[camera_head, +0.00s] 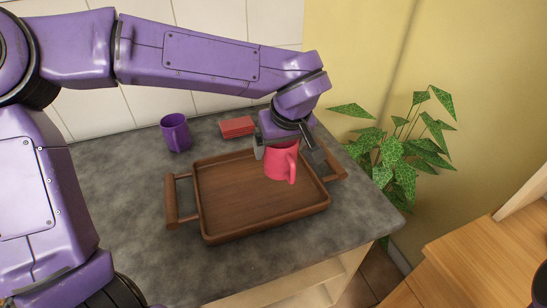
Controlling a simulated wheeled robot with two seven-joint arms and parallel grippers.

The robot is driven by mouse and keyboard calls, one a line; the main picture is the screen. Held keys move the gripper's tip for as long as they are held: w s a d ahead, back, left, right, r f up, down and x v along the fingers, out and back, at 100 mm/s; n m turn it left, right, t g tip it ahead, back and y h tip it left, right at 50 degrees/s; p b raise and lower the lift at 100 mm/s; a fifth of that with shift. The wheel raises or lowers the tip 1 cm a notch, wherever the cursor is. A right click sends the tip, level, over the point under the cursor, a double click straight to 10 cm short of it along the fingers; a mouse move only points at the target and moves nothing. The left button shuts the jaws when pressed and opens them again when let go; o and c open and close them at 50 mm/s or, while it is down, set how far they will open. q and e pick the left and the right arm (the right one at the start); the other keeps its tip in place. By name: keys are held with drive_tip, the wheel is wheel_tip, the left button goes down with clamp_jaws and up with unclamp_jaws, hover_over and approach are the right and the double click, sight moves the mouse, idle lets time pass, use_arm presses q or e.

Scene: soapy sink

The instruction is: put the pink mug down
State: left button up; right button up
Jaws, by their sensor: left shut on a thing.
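The pink mug (279,163) is upright at the right part of the wooden tray (212,236), with its handle towards the front right. My left gripper (284,147) comes down from above and is shut on the mug near its rim. I cannot tell whether the mug's base touches the tray floor or hangs just above it. The tray lies on the grey counter and has a handle at each end; otherwise its floor is bare. My right gripper is not in view.
A purple mug (175,133) stands on the counter behind the tray at the left. A red block, perhaps a sponge (237,127), lies behind the tray. A leafy plant (402,150) stands right of the counter. The counter's front left (150,250) is clear.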

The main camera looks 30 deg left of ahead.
use_arm(q)
drive_tip(key=x, duration=0.3)
drive_tip(key=w+x, duration=0.1)
drive_tip(key=x, duration=0.3)
drive_tip(key=shift+d, duration=0.1)
drive_tip(key=shift+w+f, duration=0.1)
drive_tip(key=shift+f, duration=0.35)
drive_tip(key=o, duration=1.1)
drive_tip(key=shift+f, duration=0.1)
drive_tip(key=shift+c, duration=0.2)
drive_tip(key=v, duration=1.2)
